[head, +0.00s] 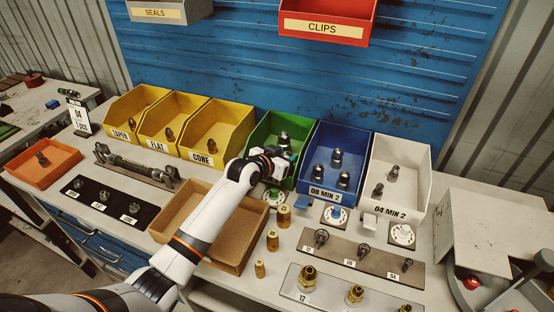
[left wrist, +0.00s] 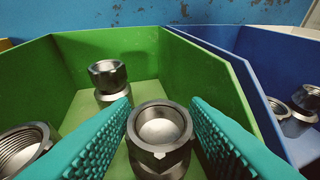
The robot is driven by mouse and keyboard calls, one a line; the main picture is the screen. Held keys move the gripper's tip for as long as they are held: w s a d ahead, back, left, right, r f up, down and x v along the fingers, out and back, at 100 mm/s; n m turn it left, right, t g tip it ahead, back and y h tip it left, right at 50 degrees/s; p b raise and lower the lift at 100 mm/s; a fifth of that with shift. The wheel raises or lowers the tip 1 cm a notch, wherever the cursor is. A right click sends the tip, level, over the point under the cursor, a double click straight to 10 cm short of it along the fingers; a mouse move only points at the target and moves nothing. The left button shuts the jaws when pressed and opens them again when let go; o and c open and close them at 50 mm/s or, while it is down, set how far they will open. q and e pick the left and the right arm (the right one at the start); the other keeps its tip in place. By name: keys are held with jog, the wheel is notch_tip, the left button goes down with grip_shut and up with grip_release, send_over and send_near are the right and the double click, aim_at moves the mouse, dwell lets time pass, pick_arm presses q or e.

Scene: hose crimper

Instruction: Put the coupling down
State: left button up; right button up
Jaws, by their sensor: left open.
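My left gripper (head: 274,158) reaches into the front of the green bin (head: 259,135). In the left wrist view its teal padded fingers (left wrist: 160,108) are open, one on each side of a steel coupling (left wrist: 160,150). The coupling stands upright with its round mouth up; whether the pads touch it I cannot tell. A second coupling (left wrist: 108,78) stands further back in the green bin, and it also shows in the head view (head: 284,138). Another threaded one (left wrist: 24,148) is at the left, outside the left finger. My right gripper is not in view.
The blue bin (head: 318,136) adjoins the green one on the right, then the white bin (head: 411,150). Yellow bins (head: 242,123) stand at the left. A brown tray (head: 168,212) lies under my left arm. Dials (head: 335,215) and brass fittings (head: 273,241) stand in front.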

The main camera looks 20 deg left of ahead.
pick_arm(q)
jog(key=v, duration=1.1)
jog(key=shift+s+b, duration=0.35)
jog(key=shift+s, duration=0.05)
jog(key=shift+r, duration=0.2)
